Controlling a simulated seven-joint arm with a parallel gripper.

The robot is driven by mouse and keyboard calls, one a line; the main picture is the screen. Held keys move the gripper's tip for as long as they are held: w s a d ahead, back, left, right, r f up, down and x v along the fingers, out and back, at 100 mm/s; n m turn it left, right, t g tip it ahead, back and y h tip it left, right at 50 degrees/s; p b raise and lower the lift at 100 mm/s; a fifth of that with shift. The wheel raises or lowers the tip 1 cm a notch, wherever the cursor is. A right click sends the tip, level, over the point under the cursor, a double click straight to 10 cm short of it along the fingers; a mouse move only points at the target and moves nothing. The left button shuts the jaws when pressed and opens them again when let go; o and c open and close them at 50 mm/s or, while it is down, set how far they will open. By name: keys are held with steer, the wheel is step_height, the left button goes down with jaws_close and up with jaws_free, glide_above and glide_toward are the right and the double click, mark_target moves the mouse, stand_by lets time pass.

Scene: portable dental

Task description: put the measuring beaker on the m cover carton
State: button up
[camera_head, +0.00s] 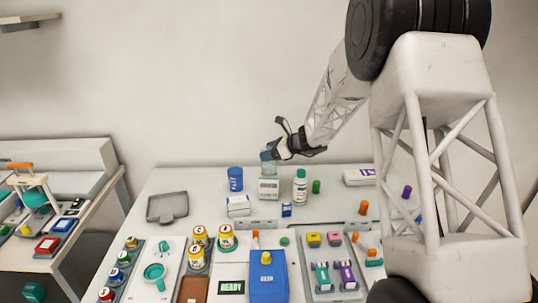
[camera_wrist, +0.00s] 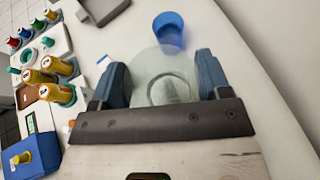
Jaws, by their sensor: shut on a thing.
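The measuring beaker, clear and pale, is between the fingers of my gripper (camera_wrist: 163,82). It shows as a see-through round shape in the wrist view (camera_wrist: 150,65) and as a small bluish-grey shape in the head view (camera_head: 267,156). My gripper (camera_head: 274,152) is shut on it at the back of the table. Just below the beaker stands a white and green carton (camera_head: 268,189), which may be the m cover carton; its lettering is too small to read. I cannot tell whether the beaker touches it. In the wrist view the beaker and gripper hide what lies beneath.
A blue cup (camera_head: 235,179) stands left of the carton, a green-capped bottle (camera_head: 300,187) close on its right. A small white box (camera_head: 238,206) is in front. A white box with purple marking (camera_head: 359,177) lies at the right. A grey tray (camera_head: 168,207) is at the left.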

steer(key=shift+f, duration=0.5)
steer(key=shift+f, duration=0.1)
steer(key=o, duration=0.9)
steer(key=shift+o, duration=0.2)
steer(key=shift+d+r, duration=0.1)
steer(key=shift+r, duration=0.1)
steer(key=shift+s+d+r, duration=0.25)
steer(key=shift+d+r, duration=0.05)
steer(key=shift+d, duration=0.25)
steer(key=v, duration=1)
steer(key=shift+d, duration=0.2)
steer(key=shift+s+r, duration=0.15)
